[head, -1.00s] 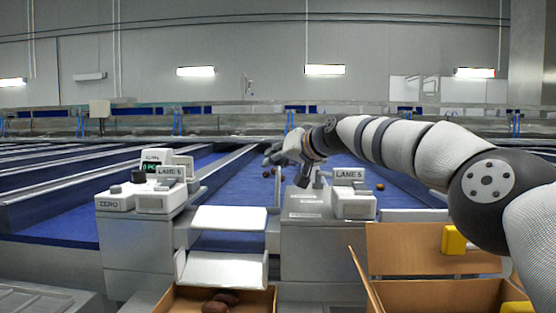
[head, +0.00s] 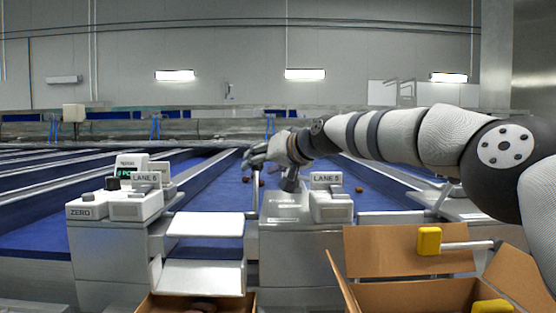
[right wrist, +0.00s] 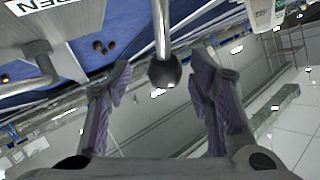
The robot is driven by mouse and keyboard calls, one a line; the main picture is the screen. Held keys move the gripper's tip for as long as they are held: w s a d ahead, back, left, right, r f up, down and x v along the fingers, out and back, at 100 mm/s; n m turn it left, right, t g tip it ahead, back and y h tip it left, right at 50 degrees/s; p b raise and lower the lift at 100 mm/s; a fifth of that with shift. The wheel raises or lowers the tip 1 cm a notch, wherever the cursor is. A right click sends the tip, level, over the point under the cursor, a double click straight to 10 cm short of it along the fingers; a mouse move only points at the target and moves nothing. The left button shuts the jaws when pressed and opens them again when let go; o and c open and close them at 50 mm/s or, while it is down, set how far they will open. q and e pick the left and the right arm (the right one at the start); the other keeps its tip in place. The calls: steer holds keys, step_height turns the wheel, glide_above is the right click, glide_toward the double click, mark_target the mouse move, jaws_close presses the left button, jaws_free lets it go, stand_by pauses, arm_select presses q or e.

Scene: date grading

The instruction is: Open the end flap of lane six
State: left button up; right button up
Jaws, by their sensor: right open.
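Two white control boxes carry lane labels: the left one (head: 135,203) seems to read LANE 6, the right one (head: 330,203) LANE 5, though the print is small. Pale flap plates (head: 205,226) stand between their housings, above an open carton. My right gripper (head: 252,157) reaches over the right housing toward the blue lane. In the right wrist view its fingers (right wrist: 165,90) are open, with a black ball knob (right wrist: 165,73) on a metal rod (right wrist: 161,28) showing between them. I cannot tell whether they touch it. A plate marked OPEN (right wrist: 42,60) is beside it.
Another carton (head: 238,302) at the front holds dark dates (head: 200,306). More dates (head: 360,189) lie on the blue lanes.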

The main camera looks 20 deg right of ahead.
steer(key=v, duration=0.9)
steer(key=shift+s+d, duration=0.15)
steer(key=shift+s, duration=0.1)
